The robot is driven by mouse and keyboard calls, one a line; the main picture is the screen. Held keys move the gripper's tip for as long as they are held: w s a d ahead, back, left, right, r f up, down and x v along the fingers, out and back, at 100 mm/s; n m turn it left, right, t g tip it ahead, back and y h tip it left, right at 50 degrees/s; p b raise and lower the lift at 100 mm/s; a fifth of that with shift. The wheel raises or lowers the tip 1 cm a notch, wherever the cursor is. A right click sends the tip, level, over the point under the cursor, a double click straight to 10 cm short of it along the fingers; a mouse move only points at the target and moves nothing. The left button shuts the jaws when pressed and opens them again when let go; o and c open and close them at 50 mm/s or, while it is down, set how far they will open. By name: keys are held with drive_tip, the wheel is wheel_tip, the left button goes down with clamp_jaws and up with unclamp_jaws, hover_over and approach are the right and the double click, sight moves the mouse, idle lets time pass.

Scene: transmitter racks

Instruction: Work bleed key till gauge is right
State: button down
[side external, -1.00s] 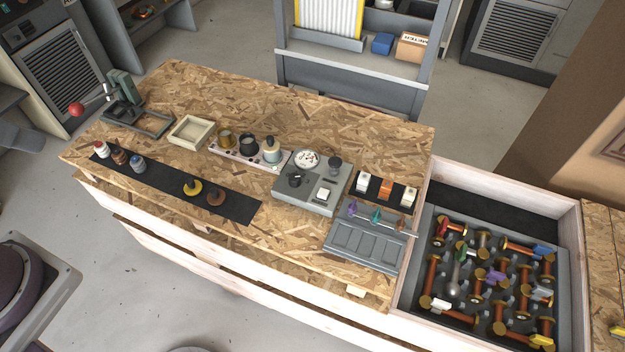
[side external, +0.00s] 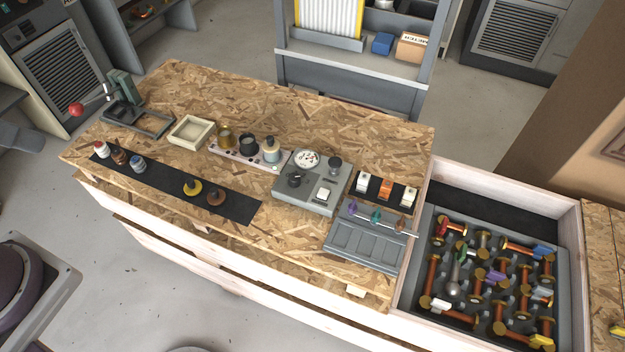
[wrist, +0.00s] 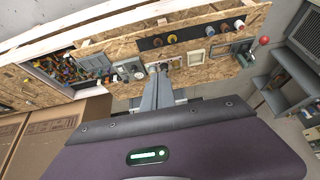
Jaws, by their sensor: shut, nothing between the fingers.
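A grey control box (side external: 285,191) sits on the bench. It carries a round white gauge (side external: 307,159) at its back, a dark knob (side external: 295,180), a second dark knob (side external: 335,163) and a pale square key (side external: 322,194). None of the labels can be read, so I cannot tell for sure which is the bleed key. The gauge's needle is too small to read. In the wrist view the box (wrist: 128,70) lies just left of my gripper (wrist: 164,70). My gripper is shut and empty, apart from the box. It is outside the side view.
A rack with bottles (side external: 225,155) stands left of the box and a black strip (side external: 165,183) with several knobs lies farther left. A grey panel (side external: 362,248) and blocks (side external: 386,188) are at the right. An open drawer (side external: 409,290) holds several spools. The bench's back is clear.

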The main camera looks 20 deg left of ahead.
drive_tip(key=w+d+m, duration=0.3)
drive_tip(key=w+d, duration=0.1)
drive_tip(key=w, duration=0.9)
drive_tip(key=m+t+h, duration=0.3)
drive_tip(key=m+h, duration=0.1)
drive_tip(key=m, duration=0.7)
hover_over(320, 194)
wheel_tip(320, 194, down, 26)
drive_tip(key=shift+r, duration=0.2)
drive_tip(key=shift+f, duration=4.4)
